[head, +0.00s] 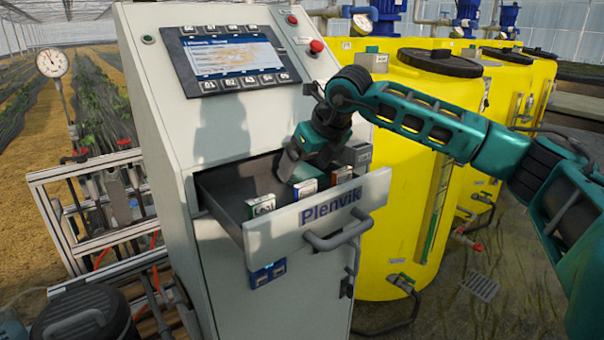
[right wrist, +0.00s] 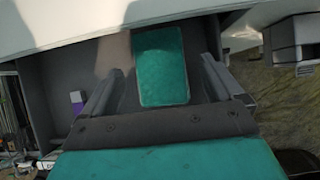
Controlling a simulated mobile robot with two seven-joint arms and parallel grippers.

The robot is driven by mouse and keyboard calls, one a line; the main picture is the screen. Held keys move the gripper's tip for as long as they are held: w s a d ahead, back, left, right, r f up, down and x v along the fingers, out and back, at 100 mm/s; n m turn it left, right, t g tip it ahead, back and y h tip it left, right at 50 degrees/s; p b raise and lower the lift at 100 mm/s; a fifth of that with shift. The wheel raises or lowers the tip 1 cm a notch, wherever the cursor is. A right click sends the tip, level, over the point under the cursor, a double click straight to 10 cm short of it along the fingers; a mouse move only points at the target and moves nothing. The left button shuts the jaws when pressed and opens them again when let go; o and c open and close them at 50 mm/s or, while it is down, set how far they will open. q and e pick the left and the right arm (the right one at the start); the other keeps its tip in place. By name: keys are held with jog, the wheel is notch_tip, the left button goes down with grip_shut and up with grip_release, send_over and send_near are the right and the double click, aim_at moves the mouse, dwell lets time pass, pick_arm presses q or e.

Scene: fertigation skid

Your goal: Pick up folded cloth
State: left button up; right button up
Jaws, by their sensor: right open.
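The folded cloth (right wrist: 160,66) is a flat teal-green rectangle in the right wrist view. It lies on the dark floor of the open drawer (head: 231,206). My right gripper (head: 288,166) reaches down into the drawer in the head view. In the right wrist view its two fingers stand apart, one on each side of the cloth, with visible gaps between. It holds nothing. How high the fingertips are above the cloth is hard to tell. The cloth cannot be made out in the head view, where my gripper covers that part. My left gripper is not in view.
The drawer handle (head: 338,235) sticks out in front. The cabinet (head: 160,90) rises behind; yellow tanks (head: 400,190) stand at the right.

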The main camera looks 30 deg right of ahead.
jog(key=shift+w+f, duration=0.25)
jog(key=shift+f, duration=0.15)
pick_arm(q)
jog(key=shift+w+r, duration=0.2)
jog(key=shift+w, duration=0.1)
pick_arm(e)
jog(key=shift+f, duration=0.1)
jog(key=c, duration=0.6)
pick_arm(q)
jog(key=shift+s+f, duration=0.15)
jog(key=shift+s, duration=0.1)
pick_arm(e)
jog(key=c, duration=0.5)
jog(key=shift+c, duration=0.2)
